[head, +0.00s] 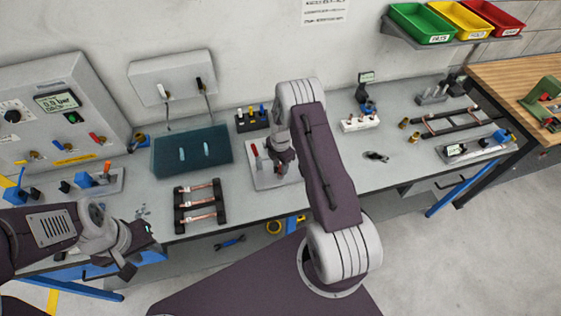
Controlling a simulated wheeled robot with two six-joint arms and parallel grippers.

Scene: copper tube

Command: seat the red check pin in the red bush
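A red upright piece (254,151), which looks like the red check pin, stands over a pale plate (262,181) in the middle of the bench. My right gripper (281,167) points down over the same plate, just right of the red piece. Its fingers are small and dark here, so I cannot tell whether they are open or shut. I cannot make out the red bush; the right gripper and arm cover part of the plate. My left gripper (136,256) is low at the bench's front left edge, its fingers apart and nothing visible between them.
A dark block with several coloured pins (253,121) stands behind the plate. A teal block (191,154) and a rack of copper tubes (199,206) lie to the left. A white holder (360,123) and loose brass fittings (414,137) are to the right.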

